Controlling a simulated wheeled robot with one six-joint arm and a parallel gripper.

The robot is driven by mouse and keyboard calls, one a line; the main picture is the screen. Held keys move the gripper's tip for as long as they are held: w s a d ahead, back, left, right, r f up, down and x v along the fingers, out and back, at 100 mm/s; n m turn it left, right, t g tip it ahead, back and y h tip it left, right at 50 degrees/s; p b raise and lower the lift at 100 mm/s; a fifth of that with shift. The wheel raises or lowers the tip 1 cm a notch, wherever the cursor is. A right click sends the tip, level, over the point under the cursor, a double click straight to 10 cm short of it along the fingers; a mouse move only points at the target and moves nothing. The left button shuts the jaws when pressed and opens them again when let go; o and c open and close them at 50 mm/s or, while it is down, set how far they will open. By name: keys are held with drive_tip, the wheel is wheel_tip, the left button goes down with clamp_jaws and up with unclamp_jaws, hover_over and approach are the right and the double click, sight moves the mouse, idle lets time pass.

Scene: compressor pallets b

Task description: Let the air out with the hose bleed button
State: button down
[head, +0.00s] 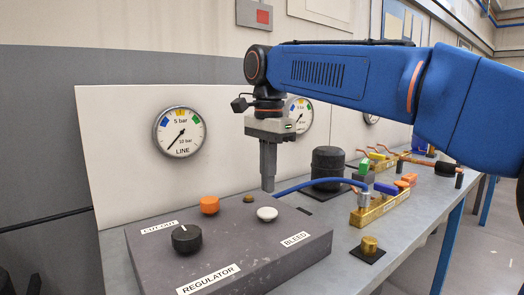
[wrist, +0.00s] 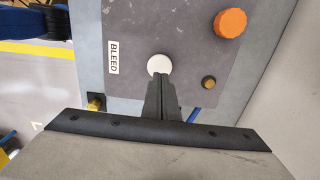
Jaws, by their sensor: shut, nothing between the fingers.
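The white bleed button (head: 267,214) sits on top of the dark grey control box (head: 150,255), near its BLEED label (head: 295,240). It also shows in the wrist view (wrist: 159,65), just beyond my fingertips. My gripper (head: 268,188) is shut and empty, pointing down above the box. In the head view its tips are over the back part of the box, close to the button; I cannot tell the exact gap. The blue hose (head: 320,182) runs from behind the box to a brass manifold (head: 378,210). The LINE gauge (head: 180,132) has its needle toward the lower left.
An orange knob (head: 209,204), a small brass button (head: 248,198) and a black regulator knob (head: 186,238) stand on the box. A brass fitting (head: 369,245) is on a black pad to the right. A black cylinder (head: 327,162) stands behind.

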wheel_tip(320, 180, up, 8)
drive_tip(key=shift+f, duration=0.2)
idle(0.3)
